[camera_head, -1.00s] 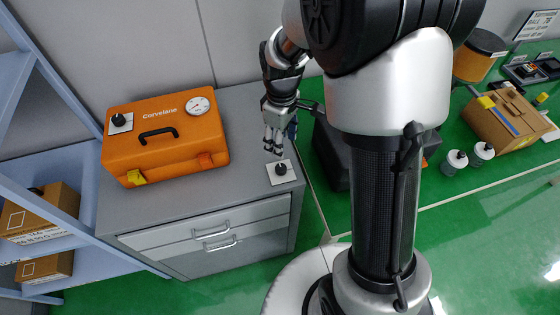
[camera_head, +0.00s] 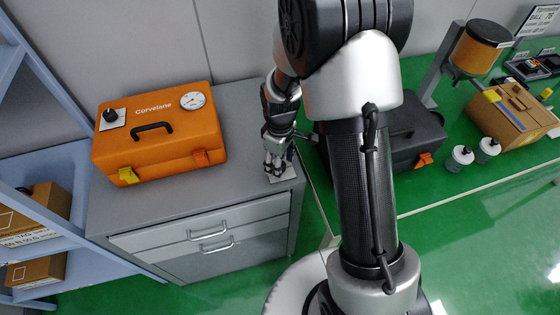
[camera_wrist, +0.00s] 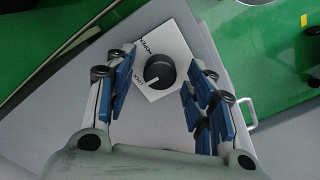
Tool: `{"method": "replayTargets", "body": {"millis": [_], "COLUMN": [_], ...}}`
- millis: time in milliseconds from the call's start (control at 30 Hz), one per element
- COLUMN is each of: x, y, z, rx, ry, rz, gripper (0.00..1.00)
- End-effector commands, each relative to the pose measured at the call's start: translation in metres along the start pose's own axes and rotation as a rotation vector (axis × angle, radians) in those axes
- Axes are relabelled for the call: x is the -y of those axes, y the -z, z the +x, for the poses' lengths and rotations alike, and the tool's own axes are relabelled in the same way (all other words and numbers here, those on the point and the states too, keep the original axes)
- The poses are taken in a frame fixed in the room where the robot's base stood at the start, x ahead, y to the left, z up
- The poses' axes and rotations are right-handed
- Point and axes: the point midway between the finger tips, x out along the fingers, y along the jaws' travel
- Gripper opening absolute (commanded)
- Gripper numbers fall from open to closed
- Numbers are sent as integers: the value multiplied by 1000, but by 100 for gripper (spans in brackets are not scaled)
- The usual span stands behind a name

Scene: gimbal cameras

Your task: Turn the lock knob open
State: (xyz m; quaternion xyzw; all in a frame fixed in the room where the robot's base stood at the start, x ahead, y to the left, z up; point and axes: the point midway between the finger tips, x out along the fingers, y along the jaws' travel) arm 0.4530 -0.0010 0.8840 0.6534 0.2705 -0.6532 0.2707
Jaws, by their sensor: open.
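The lock knob (camera_wrist: 160,72) is a round black knob with a white pointer line, on a white plate (camera_wrist: 150,40) with printed lettering. The plate lies on the right end of the grey cabinet top. In the wrist view my gripper (camera_wrist: 157,95) is open, with blue-padded fingers on either side of the knob and a gap on both sides. In the head view my gripper (camera_head: 275,170) points down over the white plate (camera_head: 283,177) and hides the knob. The pointer line runs toward the lower left in the wrist view, near a printed word.
An orange case (camera_head: 160,132) with a gauge (camera_head: 194,100) and another black knob (camera_head: 110,116) stands on the cabinet's left. A drawer unit (camera_head: 200,230) is below. A dark case (camera_head: 412,135) sits right of my arm. The cabinet top between orange case and gripper is clear.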

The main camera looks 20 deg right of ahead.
Motion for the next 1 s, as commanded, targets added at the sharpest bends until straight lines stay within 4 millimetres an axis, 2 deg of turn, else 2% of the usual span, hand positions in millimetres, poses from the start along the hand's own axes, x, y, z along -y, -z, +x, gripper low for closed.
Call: {"method": "replayTargets", "body": {"millis": [67, 700, 1000], "x": [0, 0, 0], "y": [0, 0, 0], "z": [0, 0, -1], "rx": [0, 0, 0], "ry": [0, 0, 0], "rz": [0, 0, 39], "gripper": [47, 4, 4]}}
